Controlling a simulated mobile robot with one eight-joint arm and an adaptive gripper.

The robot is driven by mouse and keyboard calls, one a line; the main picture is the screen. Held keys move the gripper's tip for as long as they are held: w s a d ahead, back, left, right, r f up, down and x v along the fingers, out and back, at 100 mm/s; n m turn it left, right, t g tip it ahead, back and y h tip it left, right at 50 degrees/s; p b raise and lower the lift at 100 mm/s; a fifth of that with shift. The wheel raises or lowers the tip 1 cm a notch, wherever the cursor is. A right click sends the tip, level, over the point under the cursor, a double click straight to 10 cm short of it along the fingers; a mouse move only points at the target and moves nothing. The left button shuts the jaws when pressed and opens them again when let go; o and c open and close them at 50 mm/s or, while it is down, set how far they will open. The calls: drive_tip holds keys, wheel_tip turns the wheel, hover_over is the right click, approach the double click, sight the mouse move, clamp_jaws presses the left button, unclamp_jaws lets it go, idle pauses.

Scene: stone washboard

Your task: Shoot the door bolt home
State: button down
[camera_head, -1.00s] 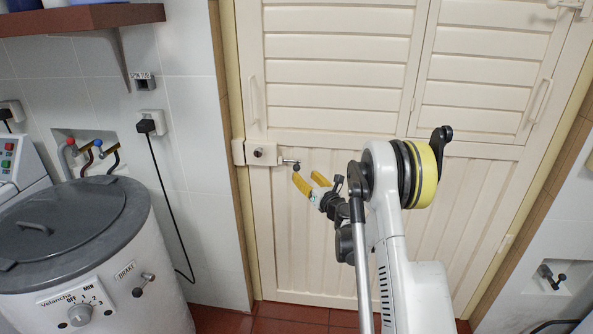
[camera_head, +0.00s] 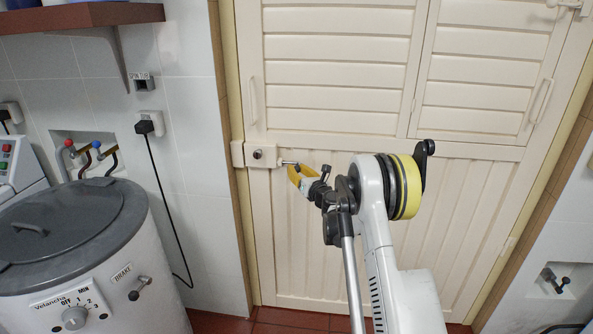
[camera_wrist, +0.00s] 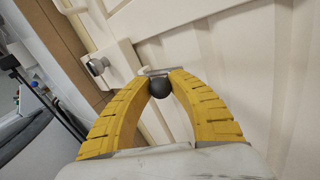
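The door bolt (camera_head: 288,162) is a short metal rod. It sticks out to the right of a cream lock case (camera_head: 259,155) at the left edge of the cream door. Its black ball knob (camera_wrist: 160,87) shows in the wrist view, between the tips of my yellow fingers. My gripper (camera_head: 297,169) is at the rod's right end in the head view. The fingertips look closed against both sides of the knob, and the fingers largely hide the knob in the head view. In the wrist view the lock case (camera_wrist: 115,65) with its round knob lies up and left of the fingers.
The louvred door (camera_head: 340,80) is flat against its frame. A white washing tub (camera_head: 85,255) with a grey lid stands at the left. A black cable (camera_head: 160,190) hangs on the tiled wall. The space before the lower door panel is free apart from my arm.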

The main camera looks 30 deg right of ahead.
sight(278, 162)
drive_tip(key=w+a, duration=0.1)
drive_tip(key=a, duration=0.1)
drive_tip(key=w+a, duration=0.1)
drive_tip(key=a, duration=0.1)
drive_tip(key=shift+w, duration=0.4)
drive_tip(key=c, duration=1.1)
unclamp_jaws()
drive_tip(key=shift+c, duration=0.2)
drive_tip(key=s, duration=1.2)
